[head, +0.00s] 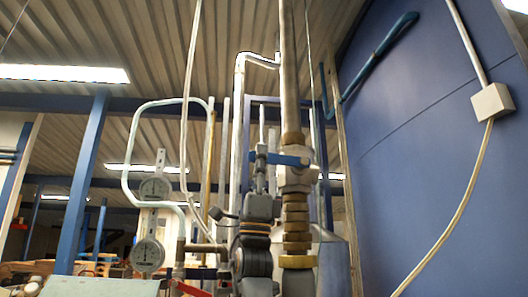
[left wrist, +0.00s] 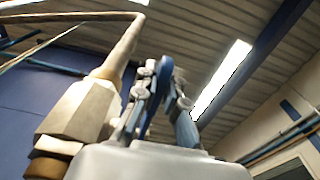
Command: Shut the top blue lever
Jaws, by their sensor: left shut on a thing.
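The top blue lever (head: 289,160) sticks out to the left from the metal valve body (head: 297,180) on the upright pipe. My left gripper (head: 262,158) reaches up from below, its fingers around the lever's left part. In the left wrist view the blue lever (left wrist: 158,92) shows edge-on between the two fingers of my left gripper (left wrist: 162,85), which is shut on it. The valve body and pipe (left wrist: 80,108) stand left of the fingers there. The fingers hide part of the lever. My right gripper is not in view.
Brass fittings (head: 296,230) continue down the pipe, close to the right of my arm. Two round gauges (head: 154,188) (head: 148,255) and several thin pipes stand to the left. A red part (head: 192,288) shows low down. A blue wall (head: 430,150) fills the right.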

